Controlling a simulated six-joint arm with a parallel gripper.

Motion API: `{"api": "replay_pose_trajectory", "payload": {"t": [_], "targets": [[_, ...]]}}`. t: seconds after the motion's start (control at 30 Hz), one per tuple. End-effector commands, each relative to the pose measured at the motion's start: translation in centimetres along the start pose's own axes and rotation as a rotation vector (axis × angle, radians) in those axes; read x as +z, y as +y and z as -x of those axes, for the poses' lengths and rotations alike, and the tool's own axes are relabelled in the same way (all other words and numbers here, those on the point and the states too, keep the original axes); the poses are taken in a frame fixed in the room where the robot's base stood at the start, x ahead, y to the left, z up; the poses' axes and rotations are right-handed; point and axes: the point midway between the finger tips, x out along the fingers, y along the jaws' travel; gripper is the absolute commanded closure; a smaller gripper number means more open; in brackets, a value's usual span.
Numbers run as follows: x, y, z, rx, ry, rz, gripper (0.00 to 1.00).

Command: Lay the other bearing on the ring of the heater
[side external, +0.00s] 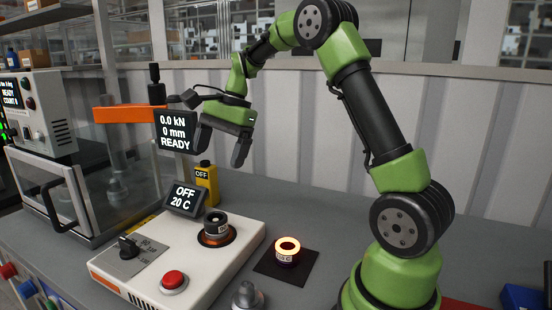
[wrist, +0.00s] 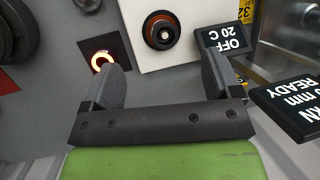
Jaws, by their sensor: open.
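The heater (side external: 250,236) is a white box with a display (side external: 184,198) reading OFF, 20 C. A dark, labelled cylindrical part (side external: 215,224) sits upright on its orange-edged ring; the ring area (wrist: 162,30) also shows in the wrist view. A bearing-like ring part (side external: 288,248) glows orange-yellow on a dark square pad right of the heater; its glow (wrist: 102,58) shows in the wrist view. My gripper (side external: 222,150) is open and empty, above and behind the heater. Its spread fingers (wrist: 166,62) frame the lower middle of the wrist view, touching nothing.
A press display (side external: 176,132) reads 0.0 kN, 0 mm, READY, near a clear-walled enclosure (side external: 70,190). A yellow unit (side external: 206,180) stands behind the heater. A red button (side external: 173,281) and dark knob (side external: 129,246) are on the heater. A metallic part (side external: 246,295) stands at the front.

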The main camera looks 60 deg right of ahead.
Motion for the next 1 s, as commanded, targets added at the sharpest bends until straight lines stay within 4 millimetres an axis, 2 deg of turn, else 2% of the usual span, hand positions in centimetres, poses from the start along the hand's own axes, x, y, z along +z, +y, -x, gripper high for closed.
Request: {"api": "replay_pose_trajectory", "payload": {"t": [0.03, 0.2, 0.4, 0.6, 0.7, 0.83, 1.0], "targets": [[2.4, 0.8, 1.6, -0.026, 0.027, 0.107, 0.16], [8.2, 4.6, 5.0, -0.099, 0.113, 0.447, 0.16], [12.8, 11.0, 6.9, -0.191, 0.217, 0.833, 0.16], [14.6, 16.4, 6.6, -0.269, 0.306, 1.13, 0.16], [14.8, 17.9, 6.2, -0.292, 0.333, 1.214, 0.16], [14.8, 18.6, 6.0, -0.304, 0.35, 1.259, 0.16], [14.8, 18.7, 6.0, -0.304, 0.35, 1.263, 0.16]]}}
